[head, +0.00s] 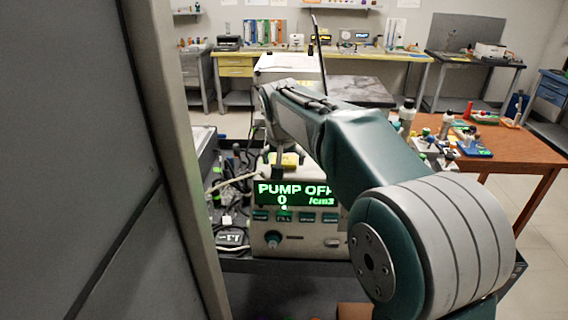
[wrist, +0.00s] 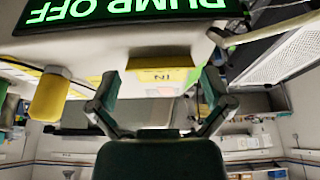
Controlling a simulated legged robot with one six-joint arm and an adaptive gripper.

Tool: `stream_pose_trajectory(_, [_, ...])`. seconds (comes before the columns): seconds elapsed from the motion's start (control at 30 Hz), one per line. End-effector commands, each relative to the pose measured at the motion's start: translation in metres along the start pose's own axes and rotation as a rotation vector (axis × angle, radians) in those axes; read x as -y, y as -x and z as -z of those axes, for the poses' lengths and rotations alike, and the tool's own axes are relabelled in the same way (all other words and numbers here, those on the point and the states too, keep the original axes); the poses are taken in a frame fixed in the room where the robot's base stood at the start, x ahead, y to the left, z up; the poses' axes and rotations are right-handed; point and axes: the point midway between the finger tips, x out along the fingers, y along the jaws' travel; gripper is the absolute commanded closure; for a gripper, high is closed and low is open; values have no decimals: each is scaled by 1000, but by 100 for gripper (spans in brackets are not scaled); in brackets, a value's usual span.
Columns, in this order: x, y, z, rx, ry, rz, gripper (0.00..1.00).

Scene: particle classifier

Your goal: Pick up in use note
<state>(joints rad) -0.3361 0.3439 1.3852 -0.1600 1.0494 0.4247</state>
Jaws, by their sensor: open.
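The in use note is a small yellow block-like tag (wrist: 165,76) on the top of the instrument, just above its display. The letters "IN" show on it upside down in the wrist view; the rest of its text is hidden. It also shows in the head view (head: 290,160), partly behind my gripper. My gripper (wrist: 158,88) is open, with one finger to each side of the note in the wrist view. In the head view my gripper (head: 287,163) hangs down over the note. Whether the fingers touch it I cannot tell.
The instrument (head: 300,240) has a lit green display (head: 297,193) reading "PUMP OFF". Cables (head: 232,185) lie to its left. A grey panel (head: 90,160) stands close on the left. A brown table (head: 520,150) with bottles and small items is at the right.

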Motion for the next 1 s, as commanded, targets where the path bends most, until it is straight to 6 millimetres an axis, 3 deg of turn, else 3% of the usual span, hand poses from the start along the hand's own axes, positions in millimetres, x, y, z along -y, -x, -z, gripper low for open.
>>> stream_pose_trajectory(0.1, [0, -10, 0, 0, 0, 0, 0])
stream_pose_trajectory(0.33, [1, -10, 0, -1, 0, 0, 0])
stream_pose_trajectory(0.37, [1, -10, 0, -1, 0, 0, 13])
stream_pose_trajectory(0.4, [1, -10, 0, -1, 0, 0, 20])
stream_pose_trajectory(0.47, [0, -10, 0, -1, 0, 0, 25])
stream_pose_trajectory(0.83, [0, -10, 0, 0, 0, 0, 26])
stream_pose_trajectory(1.0, [0, 0, 4, -2, -1, 0, 26])
